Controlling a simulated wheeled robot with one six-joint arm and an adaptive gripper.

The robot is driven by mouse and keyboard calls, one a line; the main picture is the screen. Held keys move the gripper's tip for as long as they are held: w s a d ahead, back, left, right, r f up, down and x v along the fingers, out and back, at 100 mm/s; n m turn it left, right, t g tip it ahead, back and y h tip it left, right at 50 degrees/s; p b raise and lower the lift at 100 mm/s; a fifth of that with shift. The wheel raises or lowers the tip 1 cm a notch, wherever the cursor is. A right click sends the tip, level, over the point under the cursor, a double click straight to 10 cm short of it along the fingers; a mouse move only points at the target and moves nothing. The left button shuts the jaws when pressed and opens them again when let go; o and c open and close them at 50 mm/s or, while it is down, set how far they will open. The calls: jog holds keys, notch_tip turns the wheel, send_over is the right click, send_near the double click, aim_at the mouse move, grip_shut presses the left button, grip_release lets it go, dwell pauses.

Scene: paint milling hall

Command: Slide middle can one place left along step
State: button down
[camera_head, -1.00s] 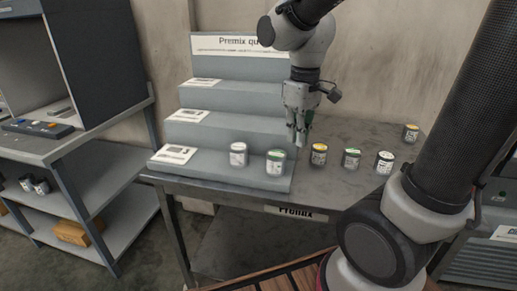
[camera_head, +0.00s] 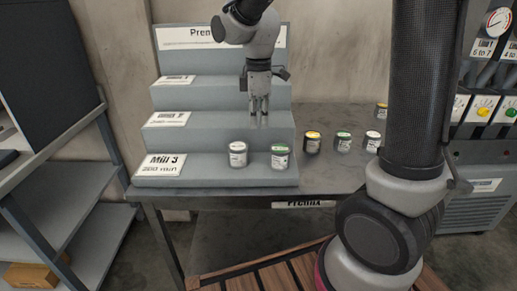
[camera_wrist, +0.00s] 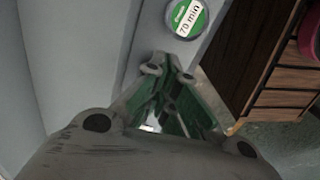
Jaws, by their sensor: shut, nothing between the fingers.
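A grey stepped rack (camera_head: 222,97) stands on the table. Its lowest step holds two cans side by side. A white-lidded can (camera_head: 238,155) is on the left, and a green-lidded can (camera_head: 280,157) is at the right end. Bare step lies between the white-lidded can and the Mill 3 card (camera_head: 160,165). My gripper (camera_head: 259,124) is shut and empty, pointing down above and behind the gap between the cans. In the wrist view, the closed fingers (camera_wrist: 170,73) are near a green lid marked 70 min (camera_wrist: 186,18). The white-lidded can is not visible there.
Several cans stand on the table right of the rack, including a yellow-lidded can (camera_head: 312,143) and a green-lidded can (camera_head: 343,142). A metal shelf unit (camera_head: 60,165) is at left. A machine with gauges (camera_head: 490,120) is at right. The upper steps hold cards and no cans.

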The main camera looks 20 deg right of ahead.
aim_at(237, 150)
notch_tip(237, 150, down, 10)
jog(key=shift+f, duration=0.1)
dwell(0.4)
jog(key=a, duration=0.3)
jog(key=w+a, duration=0.1)
jog(key=a, duration=0.2)
jog(key=w+a, duration=0.1)
jog(key=a, duration=0.3)
jog(key=shift+w, duration=0.15)
